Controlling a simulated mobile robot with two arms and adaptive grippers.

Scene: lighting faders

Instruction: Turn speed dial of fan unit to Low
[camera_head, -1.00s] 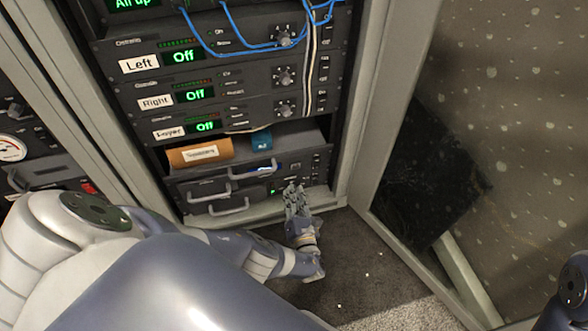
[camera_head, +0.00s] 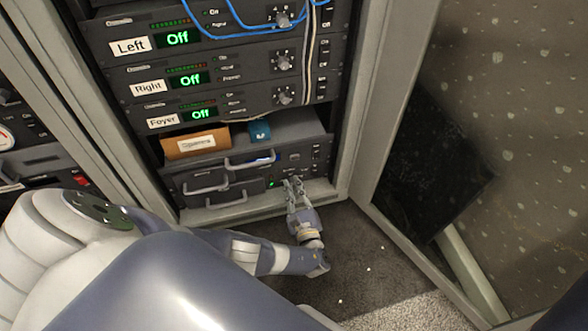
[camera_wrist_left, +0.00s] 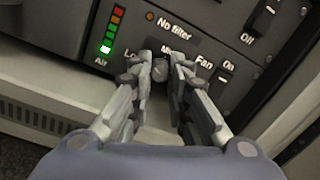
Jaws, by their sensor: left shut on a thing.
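The fan unit (camera_head: 228,186) is the lowest dark panel in the rack, with handles on its left. In the left wrist view its panel (camera_wrist_left: 205,18) reads "No filter", "Fan" and "On". The small round speed dial (camera_wrist_left: 160,70) sits below partly covered lettering that starts "Lo" and "M". My left gripper (camera_wrist_left: 160,82) is shut on the dial, one finger on each side. In the head view the left gripper (camera_head: 293,184) reaches the panel from below and hides the dial. I cannot read the dial's pointer. My right gripper is not in view.
A fan switch (camera_wrist_left: 220,80) stands close to the right finger, with another switch (camera_wrist_left: 262,20) above. An air light column (camera_wrist_left: 112,30) is at left. A brown box (camera_head: 196,144) and blue item (camera_head: 260,131) lie on the shelf above. The rack frame (camera_head: 355,110) borders the right.

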